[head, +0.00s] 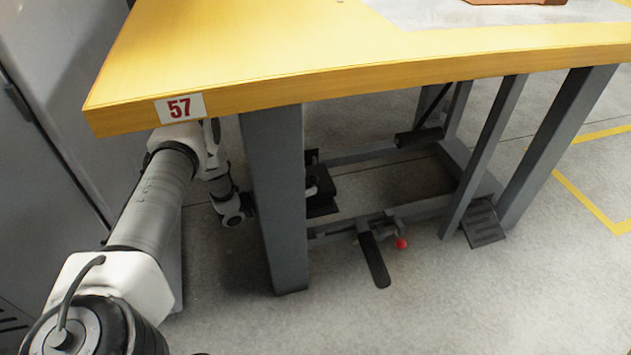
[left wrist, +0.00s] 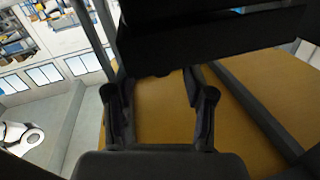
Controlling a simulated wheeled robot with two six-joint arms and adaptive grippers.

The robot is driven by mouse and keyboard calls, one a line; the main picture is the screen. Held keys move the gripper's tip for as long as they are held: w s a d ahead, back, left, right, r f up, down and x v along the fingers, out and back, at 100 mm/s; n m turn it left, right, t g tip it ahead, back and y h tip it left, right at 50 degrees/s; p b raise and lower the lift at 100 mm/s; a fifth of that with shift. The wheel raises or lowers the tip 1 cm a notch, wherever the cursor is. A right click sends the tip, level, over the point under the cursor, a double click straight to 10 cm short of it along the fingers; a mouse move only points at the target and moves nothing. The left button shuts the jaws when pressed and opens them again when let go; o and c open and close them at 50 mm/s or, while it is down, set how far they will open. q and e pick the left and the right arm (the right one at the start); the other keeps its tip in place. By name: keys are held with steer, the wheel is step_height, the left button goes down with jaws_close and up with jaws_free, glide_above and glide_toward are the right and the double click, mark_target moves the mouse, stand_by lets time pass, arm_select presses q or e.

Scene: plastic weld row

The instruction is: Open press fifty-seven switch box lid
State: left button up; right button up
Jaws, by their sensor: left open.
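The press table (head: 330,45) has a yellow top and a label reading 57 (head: 180,108) on its front left corner. My left arm reaches under this corner. Its wrist is left of the grey front leg (head: 275,200), which hides much of the hand in the head view. In the left wrist view my left gripper (left wrist: 160,95) is open, its two dark fingers apart with nothing seen between them.
A foot pedal (head: 374,260) with a red knob (head: 401,243) sits low on the table frame. A grey cabinet (head: 45,130) stands close on the left. Floor in front is clear. A yellow floor line (head: 590,200) runs at right.

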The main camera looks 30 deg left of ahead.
mark_target(313, 179)
arm_select(q)
steer(key=x, duration=0.1)
steer(key=b+x, duration=0.1)
steer(key=shift+w+d+f, duration=0.15)
steer(key=shift+w+f, duration=0.05)
steer(key=shift+w, duration=0.15)
steer(key=shift+w+d+r, duration=0.1)
steer(key=shift+w+r, duration=0.05)
steer(key=shift+w, duration=0.1)
jaws_close()
arm_select(e)
steer(key=shift+w+f, duration=0.2)
steer(key=shift+f, duration=0.7)
arm_select(q)
steer(key=shift+r, duration=0.1)
arm_select(e)
steer(key=shift+r, duration=0.1)
